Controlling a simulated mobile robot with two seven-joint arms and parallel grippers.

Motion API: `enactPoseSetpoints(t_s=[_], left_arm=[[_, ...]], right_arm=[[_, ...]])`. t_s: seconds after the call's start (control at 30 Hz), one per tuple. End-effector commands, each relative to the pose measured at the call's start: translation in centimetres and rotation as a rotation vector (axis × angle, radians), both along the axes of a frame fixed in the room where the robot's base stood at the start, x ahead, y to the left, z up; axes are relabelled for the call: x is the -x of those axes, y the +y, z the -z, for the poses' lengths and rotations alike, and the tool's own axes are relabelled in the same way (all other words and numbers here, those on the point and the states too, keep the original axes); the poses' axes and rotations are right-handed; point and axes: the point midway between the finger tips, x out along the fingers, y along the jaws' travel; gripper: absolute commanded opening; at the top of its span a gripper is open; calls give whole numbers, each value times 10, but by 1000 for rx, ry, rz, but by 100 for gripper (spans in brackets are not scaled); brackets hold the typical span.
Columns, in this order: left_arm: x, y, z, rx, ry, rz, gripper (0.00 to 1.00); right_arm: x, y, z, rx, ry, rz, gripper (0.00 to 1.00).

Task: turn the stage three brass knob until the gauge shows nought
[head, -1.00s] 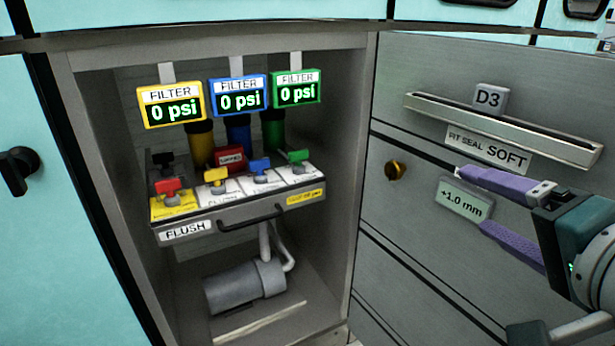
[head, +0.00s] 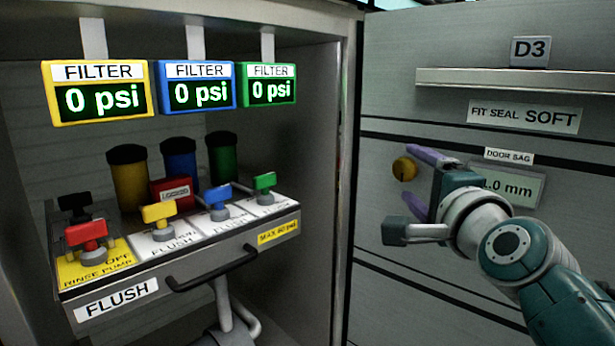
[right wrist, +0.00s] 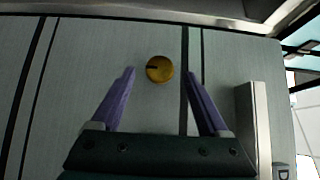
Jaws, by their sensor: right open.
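My left gripper is out of view.
A ledge (head: 520,82) runs across the panel above a "FIT SEAL SOFT" label (head: 523,116). At left, an open cabinet holds a "FLUSH" tray (head: 190,268) with coloured valves and a handle, under three "0 psi" filter displays (head: 201,94).

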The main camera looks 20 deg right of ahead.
Motion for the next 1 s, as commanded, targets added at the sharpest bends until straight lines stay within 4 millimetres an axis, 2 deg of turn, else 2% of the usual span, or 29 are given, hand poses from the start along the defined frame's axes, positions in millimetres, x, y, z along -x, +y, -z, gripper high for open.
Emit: enactPoseSetpoints(t_s=[0.2,0.53,1.0], left_arm=[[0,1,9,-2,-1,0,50],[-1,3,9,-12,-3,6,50],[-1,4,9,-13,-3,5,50]], right_arm=[[-21,-7,1,1,0,1,78],[-24,-8,0,2,1,0,78],[-24,-7,0,2,2,0,25]])
